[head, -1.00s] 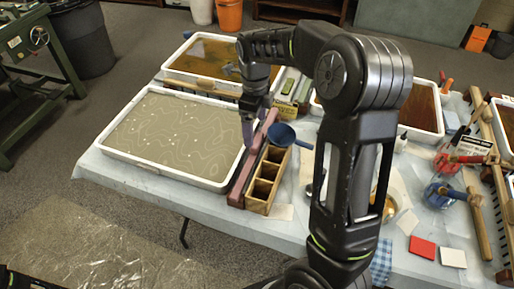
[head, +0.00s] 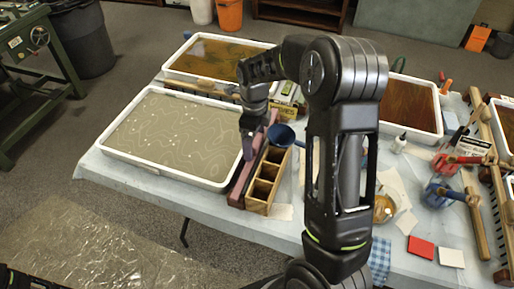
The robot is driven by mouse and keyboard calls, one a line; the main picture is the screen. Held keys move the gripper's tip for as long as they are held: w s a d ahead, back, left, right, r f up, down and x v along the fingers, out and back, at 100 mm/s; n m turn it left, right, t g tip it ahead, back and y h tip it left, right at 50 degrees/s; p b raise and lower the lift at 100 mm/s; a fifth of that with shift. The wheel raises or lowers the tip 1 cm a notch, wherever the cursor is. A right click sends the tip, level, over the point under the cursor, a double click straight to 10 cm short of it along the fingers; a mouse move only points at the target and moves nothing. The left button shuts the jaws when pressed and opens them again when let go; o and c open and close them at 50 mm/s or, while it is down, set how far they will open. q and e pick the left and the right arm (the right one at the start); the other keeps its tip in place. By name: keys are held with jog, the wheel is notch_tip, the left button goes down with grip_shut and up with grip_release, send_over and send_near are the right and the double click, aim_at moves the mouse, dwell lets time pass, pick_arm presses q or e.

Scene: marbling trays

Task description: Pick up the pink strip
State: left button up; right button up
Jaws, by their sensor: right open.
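The pink strip (head: 242,184) is a long, narrow, dull pink bar. It lies along the right edge of the grey marbling tray (head: 113,155), beside a wooden compartment box (head: 257,207). My right gripper (head: 248,154) points down over the middle of the strip, with its fingertips at or just above it. It is open; whether the fingers straddle or touch the strip I cannot tell. The gripper and wrist hide part of the strip. My left gripper is out of view.
A blue cup or funnel (head: 282,135) is at the box's far end, close to the right of my gripper. An amber tray (head: 217,58) stands behind. Bottles, brushes and cards crowd the table's right side.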

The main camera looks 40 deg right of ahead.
jog(key=shift+c, duration=0.2)
dwell(0.3)
jog(key=c, duration=1.2)
